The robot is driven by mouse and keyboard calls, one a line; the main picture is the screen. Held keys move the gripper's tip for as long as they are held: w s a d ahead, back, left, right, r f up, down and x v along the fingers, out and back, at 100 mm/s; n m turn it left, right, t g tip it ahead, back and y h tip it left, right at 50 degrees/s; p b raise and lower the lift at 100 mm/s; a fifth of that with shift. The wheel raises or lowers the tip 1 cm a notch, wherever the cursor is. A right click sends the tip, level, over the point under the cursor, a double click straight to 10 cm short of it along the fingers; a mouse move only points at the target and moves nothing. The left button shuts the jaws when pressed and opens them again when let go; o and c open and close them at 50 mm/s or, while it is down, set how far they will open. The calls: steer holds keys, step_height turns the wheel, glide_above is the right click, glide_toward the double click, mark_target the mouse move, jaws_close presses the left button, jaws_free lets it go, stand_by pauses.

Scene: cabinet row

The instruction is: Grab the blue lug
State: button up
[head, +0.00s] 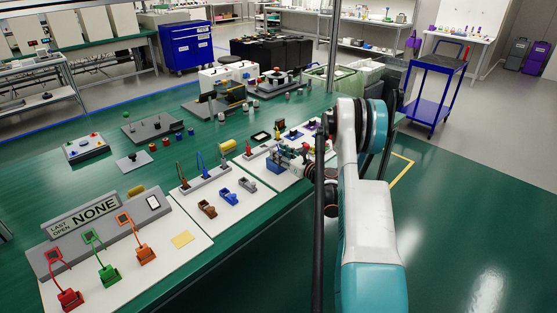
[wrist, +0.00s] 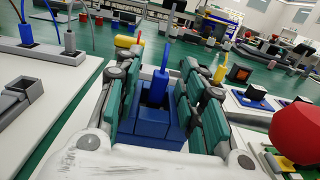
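In the wrist view a slim blue lug (wrist: 160,85) stands upright in a blue block (wrist: 152,130). My gripper (wrist: 160,72) is open, with one teal-padded finger on each side of the lug and block. Gaps show between the fingers and the lug, and I see no clear contact. In the head view my gripper (head: 298,160) is low over the white board at the table's right edge. There the arm and fingers partly hide the lug and its block.
A red rounded thing (wrist: 296,135) is close at the right of the wrist view. A yellow cylinder (wrist: 125,41) lies beyond the left finger. Left of me are a rack with corded lugs (head: 205,178) and a grey holder (head: 247,184). Green table shows between the boards.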

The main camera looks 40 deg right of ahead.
steer(key=shift+w, duration=0.5)
jaws_close()
steer(key=shift+r, duration=0.1)
